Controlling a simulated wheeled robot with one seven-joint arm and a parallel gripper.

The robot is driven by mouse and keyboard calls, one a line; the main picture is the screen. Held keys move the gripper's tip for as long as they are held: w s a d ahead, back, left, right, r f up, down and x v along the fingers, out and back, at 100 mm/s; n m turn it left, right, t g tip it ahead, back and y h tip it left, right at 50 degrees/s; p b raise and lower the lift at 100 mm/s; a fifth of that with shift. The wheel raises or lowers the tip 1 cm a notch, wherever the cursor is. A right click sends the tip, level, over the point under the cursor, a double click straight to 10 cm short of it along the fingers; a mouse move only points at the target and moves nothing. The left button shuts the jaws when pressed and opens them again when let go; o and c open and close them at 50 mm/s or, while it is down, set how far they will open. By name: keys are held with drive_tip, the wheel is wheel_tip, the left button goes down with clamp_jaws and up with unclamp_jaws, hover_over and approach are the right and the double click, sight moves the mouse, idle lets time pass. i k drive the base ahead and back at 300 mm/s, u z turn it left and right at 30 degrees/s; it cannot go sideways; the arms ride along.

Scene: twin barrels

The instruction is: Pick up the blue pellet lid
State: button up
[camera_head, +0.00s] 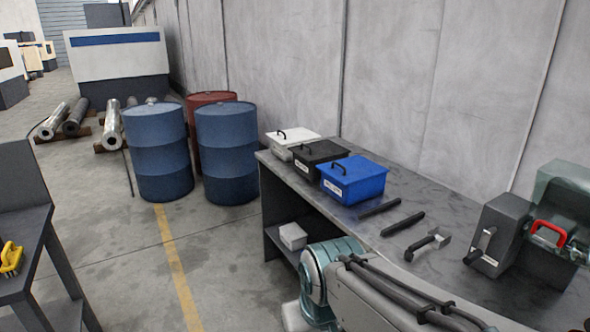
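A blue box with a blue lid (356,168) stands on the grey workbench (456,208), at the near end of a row of three boxes. The lid lies flat on the box and carries a small dark handle (337,168). A white label with unreadable print is on the box's front. My arm shows at the bottom of the view, in front of the bench. My gripper is outside the frame.
A black box (317,156) and a white box (291,138) stand beside the blue one. Dark tools (403,223), a grey machine (498,235) and a red handle (548,233) lie to the right. Two blue barrels (158,152) and a red one (210,98) stand left of the bench.

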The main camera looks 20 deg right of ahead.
sight(348, 171)
drive_tip(key=u, duration=0.1)
drive_tip(key=i, duration=3.4)
drive_tip(key=z, duration=4.3)
